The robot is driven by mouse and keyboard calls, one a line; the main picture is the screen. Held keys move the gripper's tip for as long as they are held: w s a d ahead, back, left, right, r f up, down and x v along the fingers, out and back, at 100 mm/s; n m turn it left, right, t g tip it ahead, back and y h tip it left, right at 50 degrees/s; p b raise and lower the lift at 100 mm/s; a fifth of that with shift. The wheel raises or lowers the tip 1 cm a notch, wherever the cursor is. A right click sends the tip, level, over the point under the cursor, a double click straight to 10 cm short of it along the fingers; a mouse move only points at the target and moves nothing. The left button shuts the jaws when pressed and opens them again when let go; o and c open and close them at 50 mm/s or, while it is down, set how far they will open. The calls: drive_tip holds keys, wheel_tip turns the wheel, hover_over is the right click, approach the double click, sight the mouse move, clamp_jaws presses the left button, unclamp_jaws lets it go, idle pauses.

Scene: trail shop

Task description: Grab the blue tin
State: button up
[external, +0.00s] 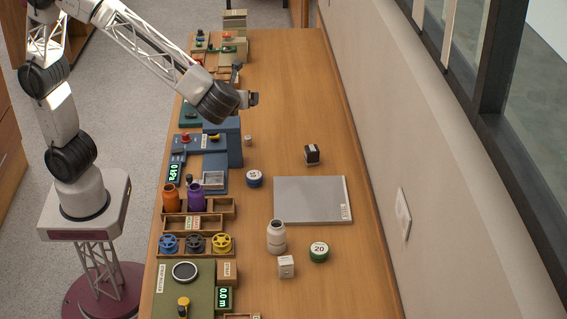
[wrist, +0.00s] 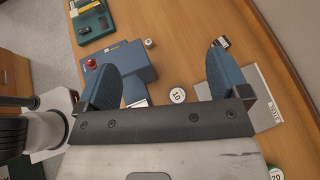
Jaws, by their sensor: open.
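The blue tin (external: 254,179) is a small round tin with a white top, standing on the wooden table left of the grey mat. Its white top, marked 10, shows in the wrist view (wrist: 178,95), between and below the two blue fingers. My gripper (external: 252,98) is up above the table, farther back than the tin and well apart from it. In the wrist view my gripper (wrist: 168,68) is open with nothing between its fingers.
A grey mat (external: 312,200) lies right of the tin, with a black stamp (external: 312,154) behind it. A green tin marked 20 (external: 319,252), a white jar (external: 276,237) and a white box (external: 286,267) stand in front. Blue equipment (external: 234,140) stands close behind left.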

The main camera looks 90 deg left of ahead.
drive_tip(key=w+d+m, duration=0.1)
drive_tip(key=w+d, duration=0.1)
hover_over(254, 179)
drive_tip(key=s+d, duration=0.1)
wheel_tip(254, 179, down, 22)
drive_tip(key=shift+s+f+t+y, duration=0.1)
drive_tip(key=shift+f+t+y, duration=0.2)
drive_tip(key=shift+f, duration=0.1)
drive_tip(key=shift+f, duration=1.7)
